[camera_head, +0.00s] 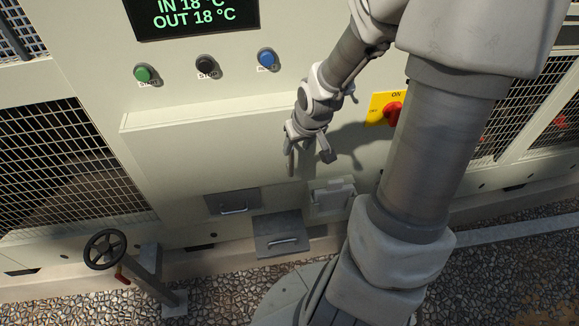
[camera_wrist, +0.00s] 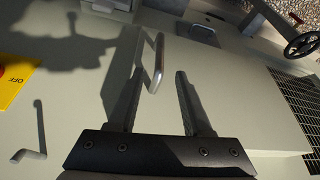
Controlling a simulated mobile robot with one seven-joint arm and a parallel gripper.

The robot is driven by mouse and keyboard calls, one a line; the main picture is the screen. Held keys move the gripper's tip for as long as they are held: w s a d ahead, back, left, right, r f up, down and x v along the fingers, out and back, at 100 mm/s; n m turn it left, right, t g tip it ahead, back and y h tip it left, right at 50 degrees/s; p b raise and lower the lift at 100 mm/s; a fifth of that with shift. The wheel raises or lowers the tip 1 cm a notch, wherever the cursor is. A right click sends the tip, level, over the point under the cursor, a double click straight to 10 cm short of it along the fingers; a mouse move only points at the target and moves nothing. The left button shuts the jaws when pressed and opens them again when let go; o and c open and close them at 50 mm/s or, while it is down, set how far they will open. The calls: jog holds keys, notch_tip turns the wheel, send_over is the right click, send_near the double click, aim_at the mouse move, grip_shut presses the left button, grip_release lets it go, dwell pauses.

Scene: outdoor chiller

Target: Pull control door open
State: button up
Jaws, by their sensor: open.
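The control door appears to be the wide cream panel (camera_head: 205,150) below the push buttons. It looks shut. In the wrist view its pale face (camera_wrist: 225,85) fills the middle. A metal bar handle (camera_wrist: 157,62) stands out from this face, with its shadow beside it. My gripper (camera_head: 309,162) is open in front of the panel's right part. In the wrist view the handle lies between the fingers of my gripper (camera_wrist: 160,75), near their tips. No clear contact shows. In the head view the handle is hard to tell from the fingers.
Below the panel are a grey hatch (camera_head: 233,202), a protruding grey drawer (camera_head: 282,240) and a small box (camera_head: 333,198), each with a handle. A yellow-red switch (camera_head: 386,109) sits right. A handwheel (camera_head: 105,250) stands lower left. A bent rod (camera_wrist: 38,135) shows in the wrist view.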

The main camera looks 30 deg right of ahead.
aim_at(290, 162)
jog(key=b+x, duration=0.5)
jog(key=x, duration=0.7)
jog(key=shift+w+f+b, duration=0.1)
jog(key=shift+f+b, duration=0.2)
jog(key=shift+f, duration=0.1)
grip_shut()
dwell(0.8)
